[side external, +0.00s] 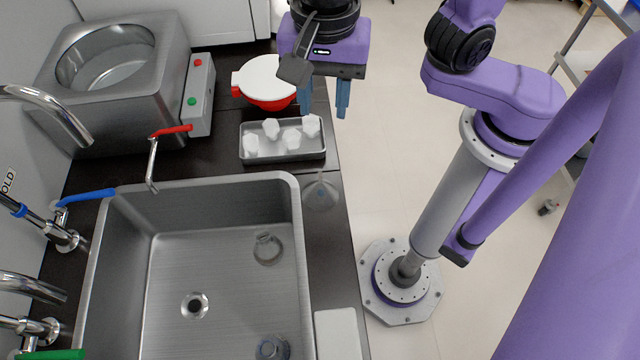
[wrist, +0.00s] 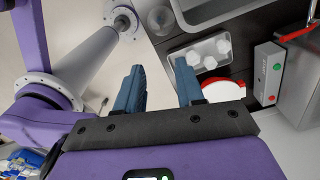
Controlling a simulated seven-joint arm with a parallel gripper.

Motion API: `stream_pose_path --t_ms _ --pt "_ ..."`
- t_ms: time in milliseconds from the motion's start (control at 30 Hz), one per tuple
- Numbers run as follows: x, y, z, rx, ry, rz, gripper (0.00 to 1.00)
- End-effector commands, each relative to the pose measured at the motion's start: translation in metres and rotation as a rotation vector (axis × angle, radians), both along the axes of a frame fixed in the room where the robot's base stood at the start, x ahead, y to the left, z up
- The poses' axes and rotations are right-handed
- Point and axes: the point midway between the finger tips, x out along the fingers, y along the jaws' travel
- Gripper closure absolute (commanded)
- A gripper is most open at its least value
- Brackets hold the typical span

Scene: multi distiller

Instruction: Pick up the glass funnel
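The glass funnel (side external: 321,194) is clear and hard to see against the dark counter. It sits on the narrow strip to the right of the sink, just below the metal tray in the side view. In the wrist view a pale, see-through round shape at the top centre looks like the funnel (wrist: 159,19). My gripper (side external: 324,100) hangs above the counter's right edge, well above and apart from the funnel. Its two blue fingers are spread with nothing between them, as the wrist view also shows at the gripper (wrist: 159,75).
A metal tray (side external: 283,158) with several white lumps lies between my gripper and the sink (side external: 291,215). A red pan with a white lid (side external: 265,80) stands behind it. A steel bath (side external: 100,90) is at the far left. A white slab (side external: 338,334) lies at the front.

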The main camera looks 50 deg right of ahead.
Motion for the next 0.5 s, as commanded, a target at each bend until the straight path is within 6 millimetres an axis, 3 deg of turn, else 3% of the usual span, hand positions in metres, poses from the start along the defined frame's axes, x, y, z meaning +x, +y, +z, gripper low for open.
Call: stream_pose_path --t_ms 267,500 --pt "-0.003 0.013 -0.004 -0.005 0.002 -0.155 0.62" --pt "-0.003 0.012 -0.044 -0.01 0.003 -0.155 0.62"
